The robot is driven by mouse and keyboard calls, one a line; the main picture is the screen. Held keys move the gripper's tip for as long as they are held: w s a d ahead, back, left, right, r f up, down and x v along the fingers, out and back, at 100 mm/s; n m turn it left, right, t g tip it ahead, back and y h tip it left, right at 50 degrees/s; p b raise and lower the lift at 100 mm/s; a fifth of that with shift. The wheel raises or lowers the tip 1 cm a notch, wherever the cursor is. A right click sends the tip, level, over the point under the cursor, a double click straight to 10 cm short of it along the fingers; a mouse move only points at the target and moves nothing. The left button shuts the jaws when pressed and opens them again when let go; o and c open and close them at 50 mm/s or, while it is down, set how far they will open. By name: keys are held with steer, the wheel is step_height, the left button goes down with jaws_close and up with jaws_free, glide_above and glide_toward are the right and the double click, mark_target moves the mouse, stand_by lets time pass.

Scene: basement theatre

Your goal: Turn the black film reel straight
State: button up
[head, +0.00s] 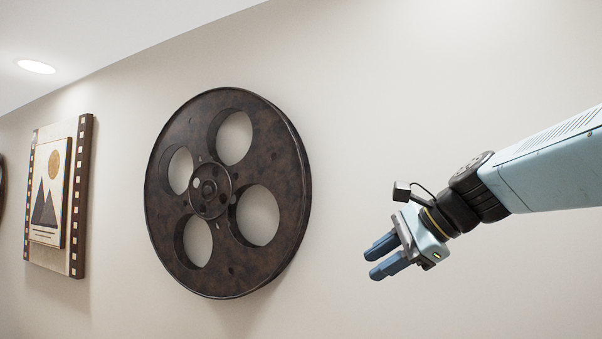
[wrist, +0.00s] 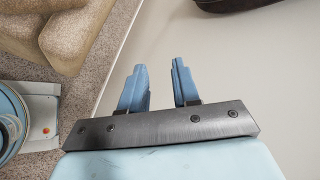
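The black film reel (head: 208,268) hangs on the pale wall in the middle of the head view. It is a dark, mottled disc with several round holes around a small hub, and it looks rotated so the holes sit askew. My gripper (head: 373,264) is to the right of the reel and apart from it, pointing left and slightly down. In the wrist view my gripper (wrist: 163,76) shows two blue fingers with a gap between them and nothing in it. A dark curved edge at the top right of the wrist view (wrist: 235,4) looks like part of the reel.
A framed mountain picture with film-strip sides (head: 76,200) hangs left of the reel. Another dark round edge (head: 1,205) is cut off at the far left. Bare wall (head: 400,110) lies around my gripper. A tan cushioned seat (wrist: 80,35) stands on carpet in the wrist view.

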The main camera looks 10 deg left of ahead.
steer(key=w+a+r+m+y, duration=0.3)
steer(key=w+r+m, duration=0.15)
steer(key=r, duration=0.25)
steer(key=m+y, duration=0.4)
steer(key=y, duration=0.1)
glide_toward(289, 171)
steer(key=v, duration=0.4)
steer(key=shift+s+a+f, duration=0.1)
steer(key=shift+s+f, duration=0.05)
steer(key=shift+s, duration=0.1)
steer(key=shift+w+a, duration=0.2)
steer(key=shift+a, duration=0.3)
steer(key=x, duration=1.2)
steer(key=shift+w+a, duration=0.25)
steer(key=shift+w, duration=0.05)
steer(key=shift+c, duration=0.2)
jaws_close()
